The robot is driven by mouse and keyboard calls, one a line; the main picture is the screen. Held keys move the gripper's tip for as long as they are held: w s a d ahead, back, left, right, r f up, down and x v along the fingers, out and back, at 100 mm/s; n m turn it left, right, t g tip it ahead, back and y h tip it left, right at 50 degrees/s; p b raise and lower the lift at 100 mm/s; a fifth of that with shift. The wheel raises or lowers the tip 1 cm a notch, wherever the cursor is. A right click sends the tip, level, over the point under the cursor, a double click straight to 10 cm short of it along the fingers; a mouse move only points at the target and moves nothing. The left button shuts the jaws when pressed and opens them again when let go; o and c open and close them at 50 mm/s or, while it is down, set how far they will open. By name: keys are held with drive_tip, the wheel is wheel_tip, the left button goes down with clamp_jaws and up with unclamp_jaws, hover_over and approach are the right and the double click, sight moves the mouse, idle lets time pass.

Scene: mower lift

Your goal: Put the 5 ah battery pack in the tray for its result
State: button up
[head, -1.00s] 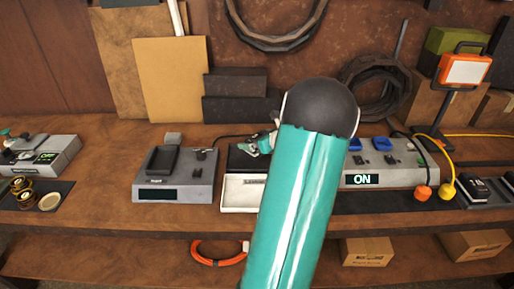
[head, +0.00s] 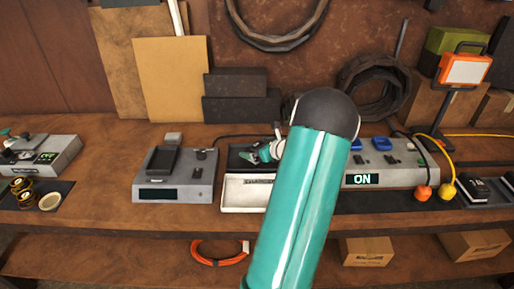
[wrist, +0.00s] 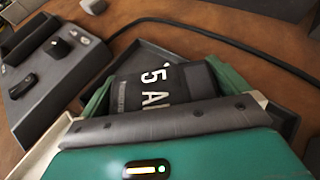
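The 5 ah battery pack (wrist: 160,85) is dark with a white "5 A" marking, the rest of it cut off by my gripper's body in the wrist view. My gripper (wrist: 165,80) has its green fingers close against both sides of the pack. In the head view my gripper (head: 262,152) is over the dark tray (head: 236,160) with a pale, lettered front. In the wrist view the dark tray (wrist: 287,122) lies under and around the pack. Whether the pack touches the tray floor is hidden.
A grey tester with a dark cradle (head: 172,192) stands just left of the tray. A charger unit showing "ON" (head: 400,178) stands to the right, with orange and yellow plugs (head: 425,192). A cable (wrist: 215,36) runs behind the tray. Another grey device (head: 42,158) is at far left.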

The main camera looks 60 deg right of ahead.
drive_tip(key=shift+r, duration=0.1)
drive_tip(key=shift+s+r, duration=0.2)
drive_tip(key=shift+s, duration=0.05)
drive_tip(key=v, duration=1.1)
drive_tip(key=shift+s, duration=0.2)
drive_tip(key=shift+a+r, duration=0.1)
drive_tip(key=shift+a, duration=0.1)
